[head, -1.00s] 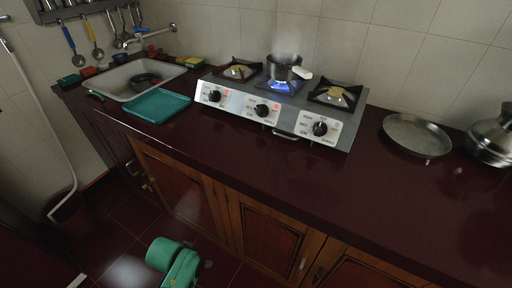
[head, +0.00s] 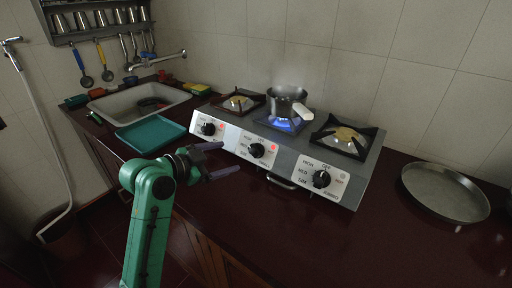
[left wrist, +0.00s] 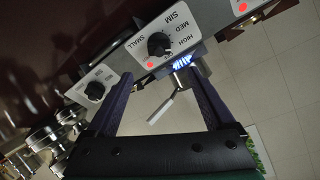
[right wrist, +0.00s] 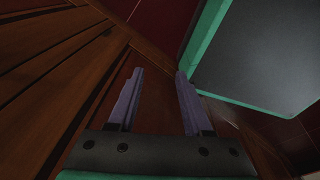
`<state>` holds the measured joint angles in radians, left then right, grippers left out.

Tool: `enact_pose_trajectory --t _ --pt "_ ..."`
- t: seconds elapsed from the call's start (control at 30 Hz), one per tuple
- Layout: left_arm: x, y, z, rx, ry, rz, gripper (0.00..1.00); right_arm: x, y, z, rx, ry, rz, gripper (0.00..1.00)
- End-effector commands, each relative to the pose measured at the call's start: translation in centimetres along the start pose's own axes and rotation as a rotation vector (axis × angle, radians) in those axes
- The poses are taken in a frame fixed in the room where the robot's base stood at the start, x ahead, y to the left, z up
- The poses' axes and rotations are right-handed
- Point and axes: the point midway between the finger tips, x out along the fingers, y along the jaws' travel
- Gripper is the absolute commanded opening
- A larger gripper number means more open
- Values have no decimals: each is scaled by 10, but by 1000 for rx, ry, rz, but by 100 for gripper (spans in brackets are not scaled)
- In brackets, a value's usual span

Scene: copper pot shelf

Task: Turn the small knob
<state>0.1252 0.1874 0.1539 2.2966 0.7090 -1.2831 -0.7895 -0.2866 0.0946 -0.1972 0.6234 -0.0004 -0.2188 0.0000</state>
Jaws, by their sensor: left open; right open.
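The stove (head: 290,165) has three black knobs on its sloped front panel. The middle knob (head: 257,150) sits below the lit burner; in the left wrist view this knob (left wrist: 159,44) has the label SMALL beside it, with HIGH, MED and SIM. The left knob (head: 208,129) and right knob (head: 321,179) are on either side. My left gripper (head: 230,158) is open and empty, its fingers pointing at the middle knob from the left, apart from it. My right gripper (right wrist: 160,75) is open and empty, low before the wooden cabinet fronts; the head view does not show it.
A steaming saucepan (head: 286,102) with a white handle stands over a blue flame on the middle burner. A teal tray (head: 152,135) and the sink (head: 120,102) are to the left. A round metal pan (head: 445,192) lies on the right. The counter before the stove is clear.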

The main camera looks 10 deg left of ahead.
Motion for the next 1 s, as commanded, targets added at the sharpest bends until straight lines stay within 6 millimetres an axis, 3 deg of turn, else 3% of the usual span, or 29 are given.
enact_pose_trajectory --t 0.1,0.17,0.4,0.53,0.77,0.87,1.0 --pt "32 0 -3 -5 3 4 88 -7 -14 21 5 -34 -20 50" --pt "48 0 -3 -7 3 3 88 -9 -20 24 6 -40 -28 50" --pt "104 0 -1 -5 0 2 88 -14 -18 6 5 -13 -24 50" --pt "117 0 -1 -2 -1 1 88 -15 -15 1 4 -3 -21 50" --pt "119 1 0 -2 -1 1 88 -15 -12 4 3 -8 -18 50" --pt "119 1 0 -2 -1 1 57 -15 -11 6 2 -11 -16 50" --pt "118 1 0 -2 -2 1 3 -15 -11 8 2 -15 -15 50"
